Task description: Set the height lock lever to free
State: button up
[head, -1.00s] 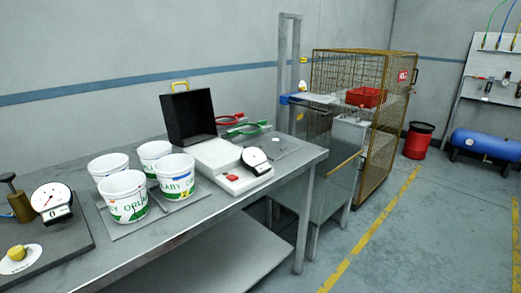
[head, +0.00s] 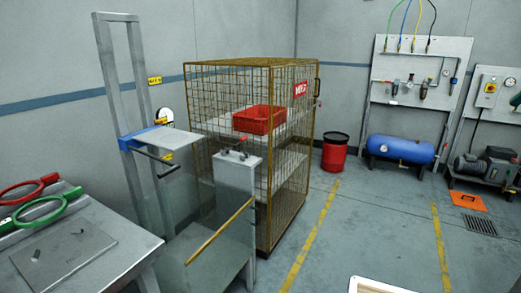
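A grey upright mast frame (head: 130,90) stands left of centre in the head view, with a blue bracket (head: 142,138) and a pale flat plate (head: 176,143) on it. My gripper is not in view.
A grey bench (head: 115,232) with red and green ring-shaped tools fills the lower left. A clear panel with a yellow edge bar (head: 218,232) stands in front of the mast. Behind is a wire cage (head: 285,185) with a red bin (head: 259,120). Floor on the right is largely open.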

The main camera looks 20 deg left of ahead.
aim_at(238, 144)
jog(key=i+u, duration=0.25)
jog(key=i, duration=0.2)
jog(key=i+l+u, duration=0.15)
jog(key=i+u, duration=0.15)
jog(key=i, duration=0.2)
jog(key=i+l+u, duration=0.25)
jog(key=i, duration=0.2)
jog(key=u, duration=3.5)
jog(key=l+z, duration=0.2)
jog(key=z, duration=0.3)
jog(key=l+z, duration=0.2)
jog(key=z, duration=0.3)
jog(key=l+z, duration=0.15)
jog(key=z, duration=0.3)
jog(key=i+l+z, duration=0.1)
jog(key=z, duration=0.4)
jog(key=i+l, duration=0.5)
jog(key=l, duration=0.2)
jog(key=k+j+z, duration=0.15)
jog(key=k, duration=0.55)
